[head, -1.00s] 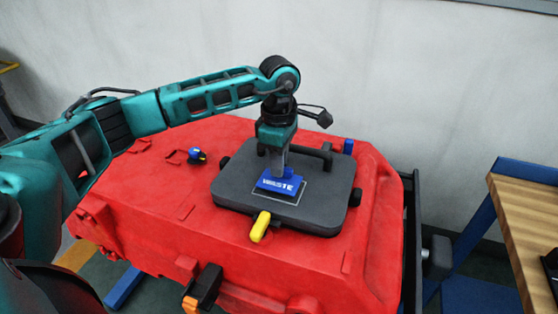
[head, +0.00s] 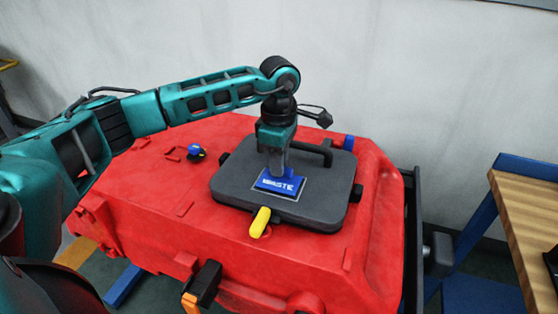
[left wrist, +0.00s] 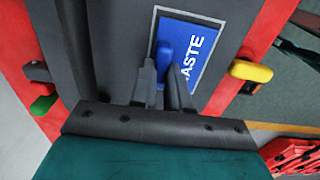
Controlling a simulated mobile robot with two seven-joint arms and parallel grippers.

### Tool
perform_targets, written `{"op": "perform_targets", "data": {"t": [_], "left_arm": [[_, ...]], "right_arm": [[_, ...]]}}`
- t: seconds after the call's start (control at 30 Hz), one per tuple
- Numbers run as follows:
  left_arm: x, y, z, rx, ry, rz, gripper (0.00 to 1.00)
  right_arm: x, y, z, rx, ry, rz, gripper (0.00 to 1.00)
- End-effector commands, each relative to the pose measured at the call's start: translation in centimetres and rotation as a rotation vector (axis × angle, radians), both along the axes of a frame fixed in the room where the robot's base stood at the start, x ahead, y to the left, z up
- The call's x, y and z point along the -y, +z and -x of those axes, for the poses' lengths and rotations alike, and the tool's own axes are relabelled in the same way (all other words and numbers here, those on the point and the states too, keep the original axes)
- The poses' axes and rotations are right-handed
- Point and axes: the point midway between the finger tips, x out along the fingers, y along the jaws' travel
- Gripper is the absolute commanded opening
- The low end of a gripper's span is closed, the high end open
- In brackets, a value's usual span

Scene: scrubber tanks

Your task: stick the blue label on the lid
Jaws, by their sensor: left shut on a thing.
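The blue label (head: 281,182) reads "WASTE" and has a blue grip tab. It lies at or just above a light-outlined rectangle on the dark grey lid (head: 322,214); I cannot tell if it touches. My left gripper (head: 277,172) points down from above and is shut on the label's tab. In the left wrist view the label (left wrist: 200,52) sits within the pale outline, and the two fingers of the left gripper (left wrist: 165,82) close around the tab, hiding part of the label. My right gripper is not in view.
The lid sits on a red tank (head: 150,222). A black handle (head: 318,150) stands behind the label. A yellow latch (head: 260,222) is at the lid's front edge, and a blue-black knob (head: 196,152) is to the left. A wooden-topped bench (head: 530,220) stands at right.

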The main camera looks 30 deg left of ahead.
Motion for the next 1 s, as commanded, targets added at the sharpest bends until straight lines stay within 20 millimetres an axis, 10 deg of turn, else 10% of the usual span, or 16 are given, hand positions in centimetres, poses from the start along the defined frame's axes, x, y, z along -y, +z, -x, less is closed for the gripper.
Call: {"op": "perform_targets", "data": {"t": [0.9, 1.0], "left_arm": [[0.0, -0.1, -0.02, 0.001, 0.0, 0.0, 0.0], [-0.01, -0.11, -0.01, 0.0, 0.0, 0.0, 0.24]], "right_arm": [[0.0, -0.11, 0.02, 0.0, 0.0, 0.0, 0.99], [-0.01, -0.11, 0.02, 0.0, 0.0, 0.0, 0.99]]}}
